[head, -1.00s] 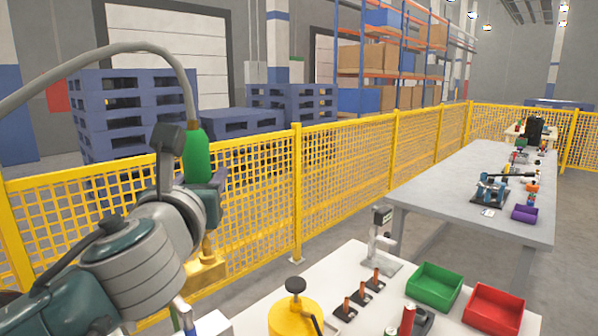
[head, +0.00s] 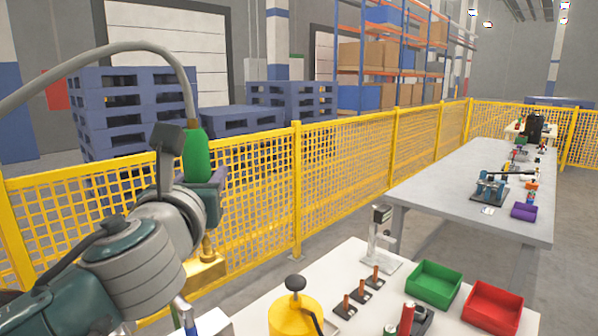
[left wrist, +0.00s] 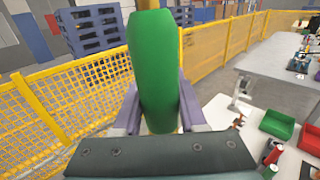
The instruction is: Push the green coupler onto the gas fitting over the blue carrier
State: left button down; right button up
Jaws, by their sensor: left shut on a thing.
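The green coupler (head: 197,157) is a tall, rounded green piece with a grey hose rising from its top and arching to the left. My left gripper (head: 212,190) is shut on it and holds it roughly upright. In the left wrist view the coupler (left wrist: 153,70) stands between the two purple-grey fingers (left wrist: 158,115). A brass stem (head: 207,247), likely the gas fitting, rises from a brass block (head: 205,268) below the gripper in the picture. The coupler's lower end is hidden behind my gripper, so I cannot tell whether it touches the stem. I cannot make out the blue carrier clearly. My right gripper is not in view.
A yellow mesh fence (head: 345,185) runs behind. On the white near table stand a yellow canister (head: 295,317), a green bin (head: 434,285), a red bin (head: 493,308) and a grey stand (head: 380,240). A grey table (head: 440,195) is farther right.

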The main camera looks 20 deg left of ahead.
pick_arm(q)
jog(key=shift+r, duration=0.1)
jog(key=shift+f+b, duration=1.55)
jog(key=shift+f, duration=0.5)
jog(key=shift+c, duration=1.9)
grip_release()
jog(key=v, duration=1)
jog(key=shift+r, duration=0.1)
